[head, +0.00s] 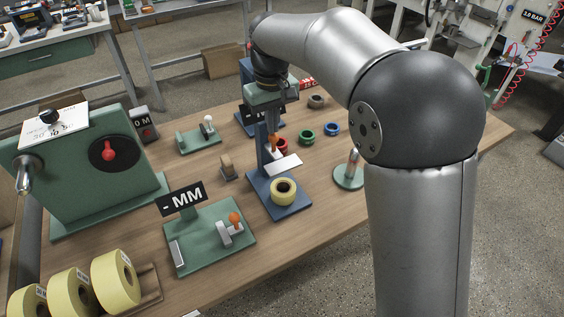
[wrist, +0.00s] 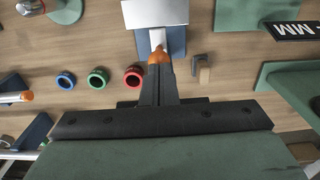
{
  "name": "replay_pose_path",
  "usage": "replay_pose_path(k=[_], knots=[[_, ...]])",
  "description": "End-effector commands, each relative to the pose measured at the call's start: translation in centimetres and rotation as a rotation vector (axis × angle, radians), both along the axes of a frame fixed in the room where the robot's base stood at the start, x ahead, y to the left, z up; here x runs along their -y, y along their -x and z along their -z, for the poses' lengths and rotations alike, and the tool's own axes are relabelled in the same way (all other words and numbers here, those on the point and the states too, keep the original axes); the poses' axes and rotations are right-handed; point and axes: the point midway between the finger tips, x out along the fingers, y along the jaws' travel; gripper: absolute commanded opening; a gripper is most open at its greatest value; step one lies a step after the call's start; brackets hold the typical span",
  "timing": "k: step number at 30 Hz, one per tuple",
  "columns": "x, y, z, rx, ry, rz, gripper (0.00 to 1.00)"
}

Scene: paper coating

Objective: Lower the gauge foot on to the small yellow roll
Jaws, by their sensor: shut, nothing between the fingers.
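The small yellow roll (head: 284,190) lies on the blue base (head: 294,207) of the gauge stand. A pale plate (head: 284,165) juts from the stand's upright above and behind the roll; I cannot make out the foot itself. In the wrist view the plate (wrist: 155,12) is at the top and the roll is not visible. An orange knob (wrist: 158,57) is at the end of a pale lever on the stand. My gripper (head: 273,134) is shut and empty, pointing down, its fingertips (wrist: 158,68) at the knob; I cannot tell whether they touch.
Red, green (head: 307,137) and blue (head: 332,129) rings lie behind the stand. A small wooden block (head: 228,168) stands to its left. A green fixture with a "- MM" sign (head: 181,198) is at front left. A round green base (head: 348,178) with an upright piece is at right.

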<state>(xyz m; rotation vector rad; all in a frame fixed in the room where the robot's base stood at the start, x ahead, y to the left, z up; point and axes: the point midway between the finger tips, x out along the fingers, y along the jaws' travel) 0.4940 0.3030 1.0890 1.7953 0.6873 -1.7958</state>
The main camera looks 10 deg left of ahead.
Motion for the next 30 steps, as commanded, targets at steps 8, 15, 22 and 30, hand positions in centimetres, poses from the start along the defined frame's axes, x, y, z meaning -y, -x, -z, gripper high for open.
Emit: replay_pose_path(k=[8,15,22,30], knots=[[0.0,0.0,1.3,0.000,0.000,0.000,0.00],[0.0,0.0,1.3,0.000,0.000,0.000,0.00],[0.0,0.0,2.2,0.000,0.000,0.000,0.00],[0.0,0.0,3.2,-0.001,0.001,0.000,0.00]])
